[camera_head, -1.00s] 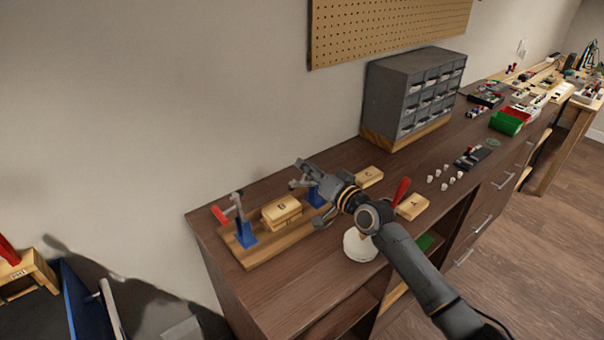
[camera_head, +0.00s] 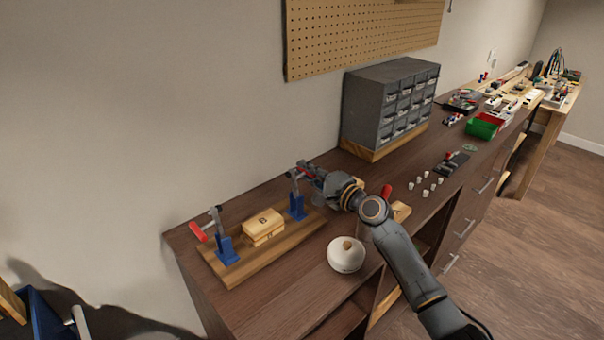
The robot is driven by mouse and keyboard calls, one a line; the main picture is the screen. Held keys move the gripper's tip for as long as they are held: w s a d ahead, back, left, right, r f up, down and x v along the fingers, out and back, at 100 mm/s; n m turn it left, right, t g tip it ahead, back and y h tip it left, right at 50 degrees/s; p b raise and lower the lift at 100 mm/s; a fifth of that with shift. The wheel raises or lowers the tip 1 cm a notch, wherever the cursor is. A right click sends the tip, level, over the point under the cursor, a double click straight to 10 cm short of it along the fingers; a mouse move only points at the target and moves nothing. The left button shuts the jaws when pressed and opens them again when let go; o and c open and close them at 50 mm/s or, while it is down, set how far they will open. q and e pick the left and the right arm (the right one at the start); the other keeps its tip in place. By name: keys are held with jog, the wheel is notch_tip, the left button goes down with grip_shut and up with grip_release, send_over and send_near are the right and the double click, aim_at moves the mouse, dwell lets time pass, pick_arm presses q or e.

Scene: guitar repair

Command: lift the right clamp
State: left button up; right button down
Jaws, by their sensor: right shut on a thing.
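The right clamp (camera_head: 297,208) has a blue base on the right part of a wooden board (camera_head: 285,242). Its grey metal upper part stands above the base. My right gripper (camera_head: 307,173) is at the top of this clamp, shut on its red handle, which the fingers mostly hide. The left clamp (camera_head: 226,250) stands at the board's left end, with its red handle sticking out to the left. Wooden blocks, the top one marked B (camera_head: 263,220), lie stacked between the clamps. My left gripper is not in view.
A white round pot with a knob (camera_head: 346,257) stands in front of the board. A grey drawer cabinet (camera_head: 390,105) stands behind my right arm. Several small white pieces (camera_head: 426,187) lie to the right. The wall is close behind the bench.

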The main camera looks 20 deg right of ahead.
jog(key=shift+w+d+f+m, duration=0.15)
jog(key=shift+d+f+m, duration=0.2)
jog(key=shift+m, duration=0.45)
jog(key=shift+w+d+f+m, duration=0.1)
jog(key=shift+d+f+m, duration=0.15)
jog(key=shift+m, duration=0.55)
jog(key=shift+d, duration=0.1)
jog(key=c, duration=1.3)
grip_release()
jog(key=shift+c, duration=0.2)
